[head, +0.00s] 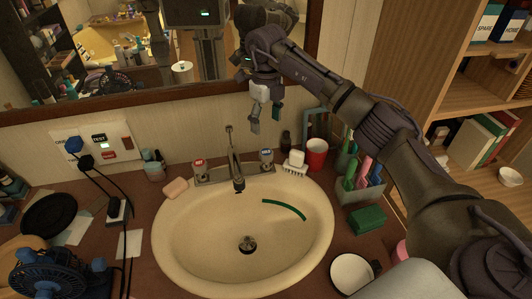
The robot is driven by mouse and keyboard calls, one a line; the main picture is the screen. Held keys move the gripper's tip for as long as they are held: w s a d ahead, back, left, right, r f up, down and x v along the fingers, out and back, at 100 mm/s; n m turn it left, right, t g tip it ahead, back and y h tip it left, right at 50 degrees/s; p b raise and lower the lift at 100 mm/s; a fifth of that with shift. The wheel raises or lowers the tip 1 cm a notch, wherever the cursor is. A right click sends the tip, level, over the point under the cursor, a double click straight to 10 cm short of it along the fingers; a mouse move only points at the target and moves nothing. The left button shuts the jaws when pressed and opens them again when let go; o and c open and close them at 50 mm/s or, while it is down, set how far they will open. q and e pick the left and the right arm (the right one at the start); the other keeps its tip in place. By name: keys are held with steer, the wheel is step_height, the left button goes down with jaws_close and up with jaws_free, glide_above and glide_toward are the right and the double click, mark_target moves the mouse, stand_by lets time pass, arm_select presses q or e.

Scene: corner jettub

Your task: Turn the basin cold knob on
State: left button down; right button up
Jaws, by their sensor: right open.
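The basin cold knob (266,158) has a blue-marked top and stands at the right end of the tap base, behind the basin (172,240). The hot knob (199,168), with a red mark, stands at the left end. The metal spout (235,165) rises between them. My right gripper (265,118) comes in from the right and hangs above the cold knob in the picture, near the wall below the mirror. Its fingers are open and apart from the knob, with nothing between them. My left gripper is not in view.
A pink soap bar (176,188) lies left of the hot knob. A fan (50,272) stands at the lower left. The mirror (130,70) spans the back wall.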

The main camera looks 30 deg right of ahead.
mark_target(266, 152)
step_height(266, 152, down, 12)
steer(key=shift+r+p, duration=0.15)
steer(key=shift+p, duration=0.65)
steer(key=c, duration=1.1)
steer(key=shift+c, duration=0.2)
